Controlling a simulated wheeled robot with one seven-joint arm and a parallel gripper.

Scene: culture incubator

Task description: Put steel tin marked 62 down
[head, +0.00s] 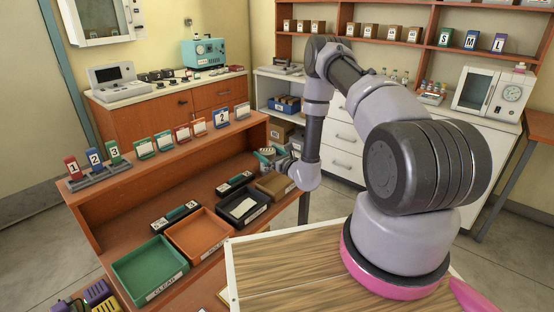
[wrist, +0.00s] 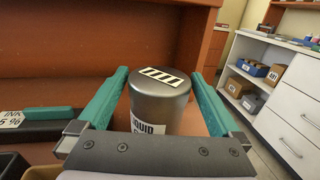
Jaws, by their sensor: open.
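The steel tin (wrist: 160,95) is a dark grey cylinder with a black-and-white striped label on its lid and a partly cut-off "LIQUID" label on its side. I cannot read a 62 on it. In the wrist view it appears upright between the two teal fingers of my gripper (wrist: 160,105), with a narrow gap on each side. The gripper is open. The tin's base is hidden behind the gripper body, so its contact with the wooden surface cannot be seen. In the head view my gripper (head: 270,158) is at the right end of the wooden desk (head: 205,170).
Open trays, green (head: 150,272), orange (head: 199,233) and black (head: 241,207), line the desk's front. A brown box (head: 276,185) sits beside them near my gripper. The desk's raised back ledge holds several numbered cards. White drawers (head: 342,140) stand behind.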

